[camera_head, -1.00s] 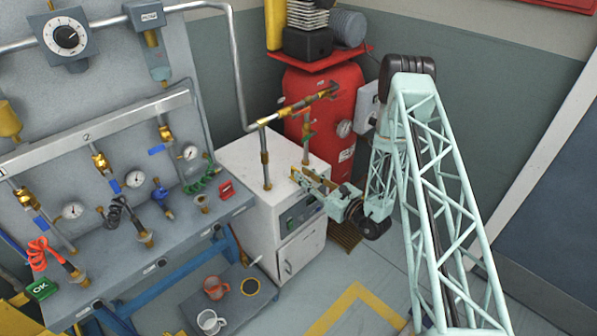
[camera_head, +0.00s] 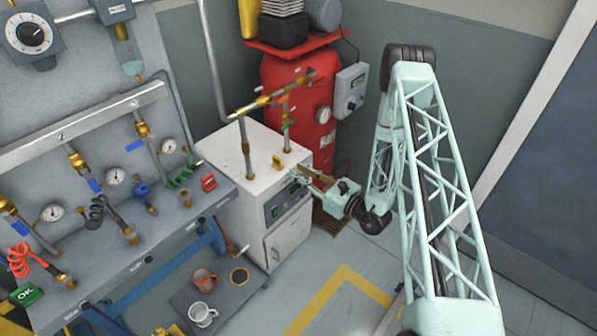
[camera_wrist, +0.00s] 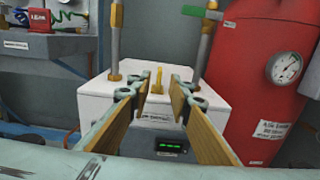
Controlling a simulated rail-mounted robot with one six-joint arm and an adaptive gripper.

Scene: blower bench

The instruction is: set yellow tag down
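The yellow tag (camera_head: 278,162) stands upright on the top of the white cabinet (camera_head: 225,155), near its front edge and between two vertical pipes. It also shows in the wrist view (camera_wrist: 157,80), centred in the gap between my fingers and beyond their tips. My gripper (camera_head: 299,175) is at the cabinet's front upper edge, apart from the tag. In the wrist view my gripper (camera_wrist: 159,88) is open, with nothing between its wood-coloured finger pads. The tag's foot is partly hard to make out.
The red tank (camera_head: 298,100) stands behind the cabinet. Brass-fitted pipes (camera_head: 245,150) rise from the cabinet top close to the tag. A red tag (camera_head: 209,182) is on the bench at left. Mugs (camera_head: 202,314) stand on a low dark shelf. Floor at front right is open.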

